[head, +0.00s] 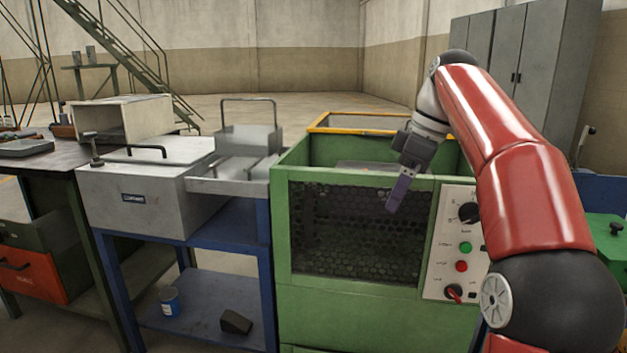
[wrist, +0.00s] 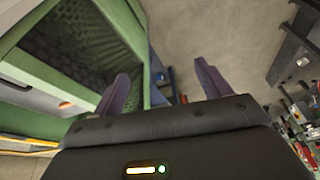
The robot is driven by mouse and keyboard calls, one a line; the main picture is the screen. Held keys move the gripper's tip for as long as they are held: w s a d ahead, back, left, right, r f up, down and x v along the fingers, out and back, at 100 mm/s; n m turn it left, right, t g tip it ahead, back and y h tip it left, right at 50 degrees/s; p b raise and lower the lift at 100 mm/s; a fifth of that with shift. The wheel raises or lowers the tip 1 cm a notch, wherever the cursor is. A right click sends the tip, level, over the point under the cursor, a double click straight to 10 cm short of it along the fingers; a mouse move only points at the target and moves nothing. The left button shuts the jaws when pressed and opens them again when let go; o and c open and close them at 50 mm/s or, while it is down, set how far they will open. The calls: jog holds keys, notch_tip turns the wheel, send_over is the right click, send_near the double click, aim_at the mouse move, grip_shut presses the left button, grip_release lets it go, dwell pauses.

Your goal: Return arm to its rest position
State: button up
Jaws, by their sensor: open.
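My gripper (head: 398,192) hangs from my red arm in front of the upper right part of the green machine (head: 345,316), with its purple fingers pointing down. In the wrist view my gripper (wrist: 160,88) shows two purple fingers spread apart with nothing between them. The green machine (wrist: 137,45) fills the left side of the wrist view. Its front has a dark mesh panel (head: 340,240) and a light control panel (head: 450,225) with a black knob, a green button and a red button. My arm covers part of the machine's right side.
Left of the machine, a grey metal box (head: 135,200) with a black handle sits on a blue stand (head: 215,225). A dark workbench (head: 40,165) is at the far left. Tall grey cabinets (head: 530,75) stand behind at right. Open floor (head: 270,105) lies behind the machine.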

jog(key=s+f+m+t+h, duration=0.1)
jog(key=s+f+m+t, duration=0.1)
jog(key=s+f+m, duration=0.4)
jog(key=s+f+m+t+h, duration=0.2)
jog(key=s+f+m, duration=0.5)
jog(key=s+f, duration=0.8)
jog(key=s, duration=0.5)
jog(key=shift+s+f+h, duration=0.3)
jog(key=shift+a, duration=0.1)
